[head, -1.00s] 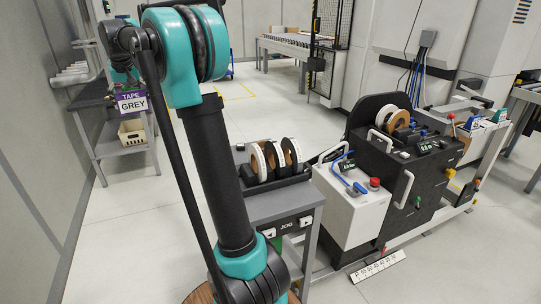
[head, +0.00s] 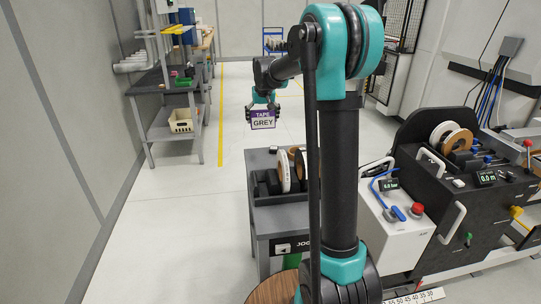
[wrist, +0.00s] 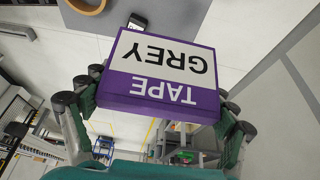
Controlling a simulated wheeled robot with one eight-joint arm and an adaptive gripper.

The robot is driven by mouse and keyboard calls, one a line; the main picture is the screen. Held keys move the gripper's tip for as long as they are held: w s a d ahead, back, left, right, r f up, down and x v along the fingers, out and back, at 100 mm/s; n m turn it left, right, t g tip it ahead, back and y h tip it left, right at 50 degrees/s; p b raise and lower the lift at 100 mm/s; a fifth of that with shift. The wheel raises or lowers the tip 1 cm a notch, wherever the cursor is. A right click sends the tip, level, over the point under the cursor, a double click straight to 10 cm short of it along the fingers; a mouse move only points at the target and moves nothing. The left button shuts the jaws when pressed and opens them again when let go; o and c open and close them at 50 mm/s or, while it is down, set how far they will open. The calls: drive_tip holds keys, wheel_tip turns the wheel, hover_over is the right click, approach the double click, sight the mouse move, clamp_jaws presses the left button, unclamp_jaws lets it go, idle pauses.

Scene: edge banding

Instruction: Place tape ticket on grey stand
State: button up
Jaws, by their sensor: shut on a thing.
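The tape ticket (head: 263,120) is a purple and white block reading "TAPE GREY". My gripper (head: 263,113) is shut on it and holds it upright in the air, beyond the grey stand in the picture. In the wrist view the ticket (wrist: 163,75) appears upside down, with gripper fingers at its left and right sides. The grey stand (head: 275,222) has a "JOG" panel on its front and a rack of tape rolls (head: 284,171) on top. My arm hides its right part.
A black machine (head: 440,190) with a tape reel and a white control box (head: 400,226) stand right of the stand. A dark workbench (head: 160,82) with a cream bin (head: 181,121) on its lower shelf is at the left. The floor between is clear.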

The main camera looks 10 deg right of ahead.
sight(262, 158)
wheel_tip(262, 158, down, 17)
drive_tip(key=shift+r, duration=0.2)
idle(0.4)
drive_tip(key=o, duration=0.7)
drive_tip(key=shift+f, duration=0.1)
drive_tip(key=v, duration=1.2)
